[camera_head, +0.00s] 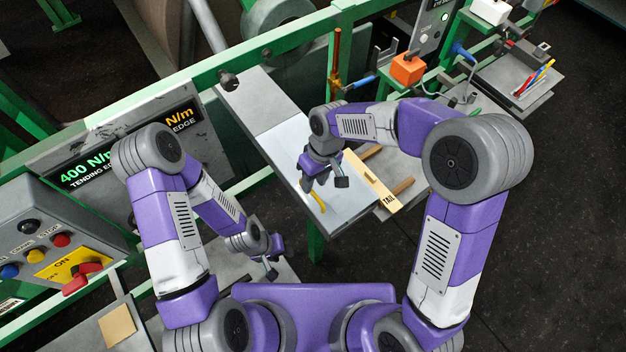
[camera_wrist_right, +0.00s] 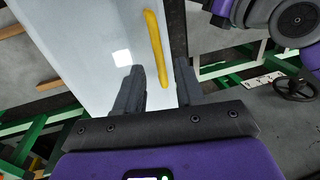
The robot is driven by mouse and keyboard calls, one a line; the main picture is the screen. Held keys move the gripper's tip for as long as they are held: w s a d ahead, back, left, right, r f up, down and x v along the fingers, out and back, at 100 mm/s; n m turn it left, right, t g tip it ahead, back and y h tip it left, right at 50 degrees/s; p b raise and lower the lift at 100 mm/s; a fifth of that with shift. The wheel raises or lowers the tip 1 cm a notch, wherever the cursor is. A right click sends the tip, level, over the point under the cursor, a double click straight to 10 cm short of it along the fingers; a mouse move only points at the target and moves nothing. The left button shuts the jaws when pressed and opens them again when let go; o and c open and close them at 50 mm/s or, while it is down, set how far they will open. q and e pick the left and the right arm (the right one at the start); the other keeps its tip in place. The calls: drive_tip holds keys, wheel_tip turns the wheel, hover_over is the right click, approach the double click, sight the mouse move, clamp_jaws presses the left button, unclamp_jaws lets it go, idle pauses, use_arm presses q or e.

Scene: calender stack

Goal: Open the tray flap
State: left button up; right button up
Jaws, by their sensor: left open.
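A long grey tray (camera_head: 262,103) runs from the green rail toward the middle in the head view. Its near end has a paler, shiny panel (camera_head: 350,207), which seems to be the flap. A yellow handle (camera_head: 317,198) lies along this panel near its left edge; it also shows in the right wrist view (camera_wrist_right: 156,45). My right gripper (camera_head: 307,184) is over the panel by the handle. My left gripper (camera_head: 271,273) is open, low and left of the tray.
A wooden piece marked TAIL (camera_head: 376,185) lies beside the panel's right edge. An orange block (camera_head: 407,68) and a tray with pens (camera_head: 520,85) are at upper right. A control box with buttons (camera_head: 45,240) stands at left. Dark floor is open at right.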

drive_tip(key=shift+s+a+f, duration=0.1)
drive_tip(key=shift+a+f, duration=0.1)
drive_tip(key=shift+f, duration=1)
clamp_jaws()
